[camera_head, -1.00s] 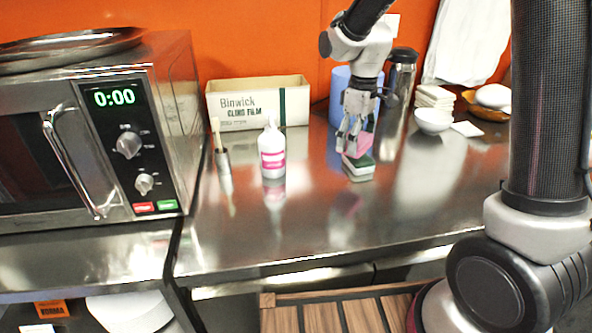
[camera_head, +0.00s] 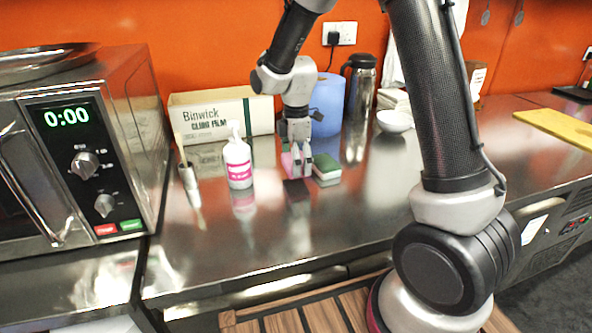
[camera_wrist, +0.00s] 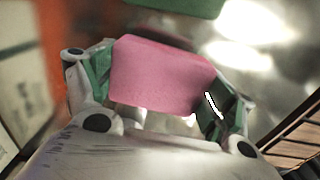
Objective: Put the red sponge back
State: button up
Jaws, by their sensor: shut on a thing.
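My gripper (camera_head: 298,170) is shut on the red sponge (camera_head: 288,163), which looks pink. In the wrist view the sponge (camera_wrist: 165,76) sits between the two fingers (camera_wrist: 155,92). In the head view my fingers hide part of it. It is low over the steel counter (camera_head: 345,215), just left of a green-topped sponge (camera_head: 326,168). I cannot tell whether it touches the counter. A green edge of the other sponge (camera_wrist: 180,8) shows at the top of the wrist view.
A white pump bottle (camera_head: 238,165) and a holder with a brush (camera_head: 188,182) stand left of my gripper. Behind are a cling film box (camera_head: 215,117), a blue roll (camera_head: 327,105) and a flask (camera_head: 360,85). A white bowl (camera_head: 394,121) is right. The front counter is clear.

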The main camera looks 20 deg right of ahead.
jog(key=shift+f, duration=1.45)
jog(key=shift+f, duration=0.1)
jog(key=o, duration=0.9)
jog(key=shift+o, duration=0.2)
notch_tip(320, 180, up, 12)
jog(key=shift+r, duration=0.2)
jog(key=s+d+r+m+t, duration=0.2)
jog(key=s+d+r+m, duration=0.8)
jog(key=s, duration=0.4)
jog(key=s+d+m+t, duration=0.2)
jog(key=s+d+m, duration=0.2)
jog(key=s+m, duration=0.4)
jog(key=s, duration=0.4)
jog(key=shift+d+f, duration=0.15)
jog(key=shift+d, duration=0.25)
